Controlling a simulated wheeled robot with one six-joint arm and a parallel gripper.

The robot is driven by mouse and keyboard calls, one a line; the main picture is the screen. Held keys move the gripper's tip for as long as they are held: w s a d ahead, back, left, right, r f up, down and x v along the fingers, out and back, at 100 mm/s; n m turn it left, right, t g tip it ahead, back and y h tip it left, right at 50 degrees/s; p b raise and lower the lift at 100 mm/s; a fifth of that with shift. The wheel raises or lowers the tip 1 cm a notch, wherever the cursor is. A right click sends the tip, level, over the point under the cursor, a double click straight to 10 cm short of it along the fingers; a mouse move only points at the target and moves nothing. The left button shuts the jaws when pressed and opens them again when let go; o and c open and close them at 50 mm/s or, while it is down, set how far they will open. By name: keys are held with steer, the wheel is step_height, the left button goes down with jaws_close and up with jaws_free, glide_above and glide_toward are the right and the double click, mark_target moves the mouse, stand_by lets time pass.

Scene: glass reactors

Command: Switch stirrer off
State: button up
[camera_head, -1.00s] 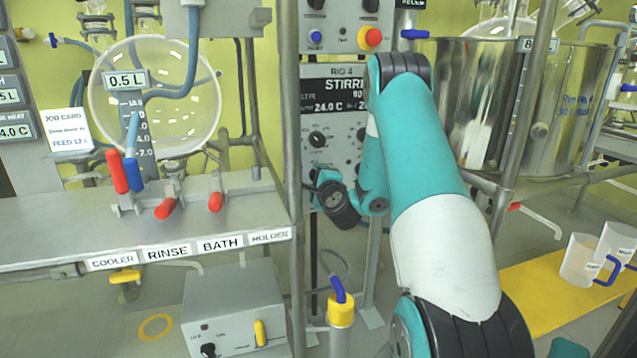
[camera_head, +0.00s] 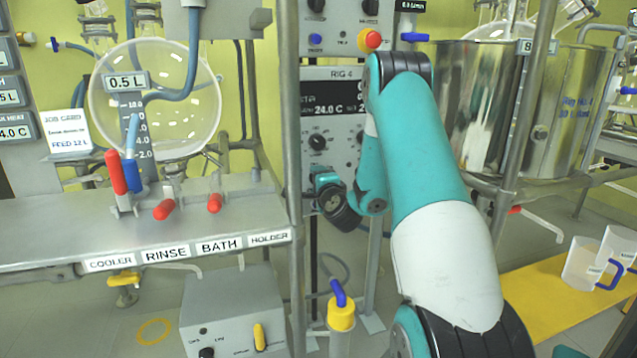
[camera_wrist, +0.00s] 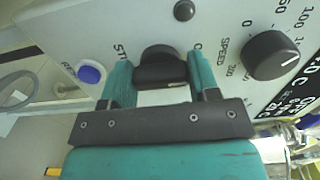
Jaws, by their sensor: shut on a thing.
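My gripper (camera_wrist: 160,78) is at the control panel (camera_wrist: 215,30), with its two teal fingers on either side of a black knob (camera_wrist: 158,62). The fingers are shut on this knob. A label beside it begins with "ST"; the rest is hidden. In the head view the panel (camera_head: 345,150) stands behind my arm, marked "RIG 4", with a dark display (camera_head: 330,98) showing 24.0 C. My arm hides its right part, and the gripped knob does not show there.
A speed knob (camera_wrist: 273,56) is right of my gripper and a blue button (camera_wrist: 90,74) is left. A red and yellow button (camera_head: 371,40) is above the panel. A steel vessel (camera_head: 480,105) stands right, and a bench with red-handled valves (camera_head: 165,209) left.

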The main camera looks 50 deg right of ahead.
steer(key=o, duration=0.9)
steer(key=shift+a, duration=0.15)
